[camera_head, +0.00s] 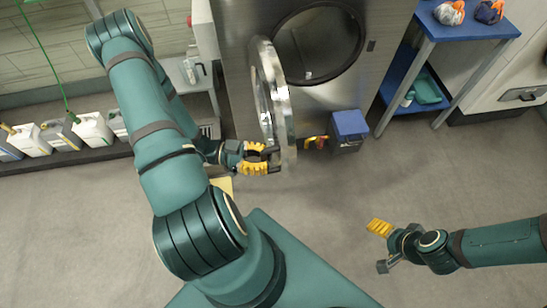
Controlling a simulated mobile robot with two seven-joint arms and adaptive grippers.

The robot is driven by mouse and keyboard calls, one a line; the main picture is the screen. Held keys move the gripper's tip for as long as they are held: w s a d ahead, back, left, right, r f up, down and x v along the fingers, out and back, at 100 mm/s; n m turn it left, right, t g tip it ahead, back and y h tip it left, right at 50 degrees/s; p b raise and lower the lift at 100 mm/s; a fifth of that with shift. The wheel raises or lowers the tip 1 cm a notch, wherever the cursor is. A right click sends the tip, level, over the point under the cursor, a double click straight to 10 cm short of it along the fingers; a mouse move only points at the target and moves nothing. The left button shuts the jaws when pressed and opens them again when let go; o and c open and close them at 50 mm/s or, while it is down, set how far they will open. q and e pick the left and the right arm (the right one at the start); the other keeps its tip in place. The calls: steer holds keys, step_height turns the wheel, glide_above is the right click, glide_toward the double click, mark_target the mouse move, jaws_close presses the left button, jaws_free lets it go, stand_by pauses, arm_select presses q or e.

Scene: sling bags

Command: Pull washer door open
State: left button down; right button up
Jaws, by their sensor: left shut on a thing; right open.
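The washer (390,50) is a steel machine at the top centre, with its round dark opening (318,45) uncovered. The washer door (272,90) is a round metal-rimmed door, swung out to the left and seen nearly edge-on. My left gripper (268,160) is at the near lower edge of the door, with its yellow-padded fingers shut on the rim. The exact contact is partly hidden by the fingers. My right gripper (381,248) is open and empty over the floor at the lower right, well away from the door.
A blue-topped box (348,127) stands before the washer, with a yellow and red item (316,142) beside it. A blue table (465,25) holding small bags is at the right. Several jugs (93,128) line a low shelf at left. The central floor is clear.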

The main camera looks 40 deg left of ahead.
arm_select(q)
steer(key=shift+s+a, duration=0.1)
steer(key=shift+a, duration=0.05)
steer(key=c, duration=0.9)
jaws_free()
steer(key=v, duration=1.2)
steer(key=shift+r, duration=0.1)
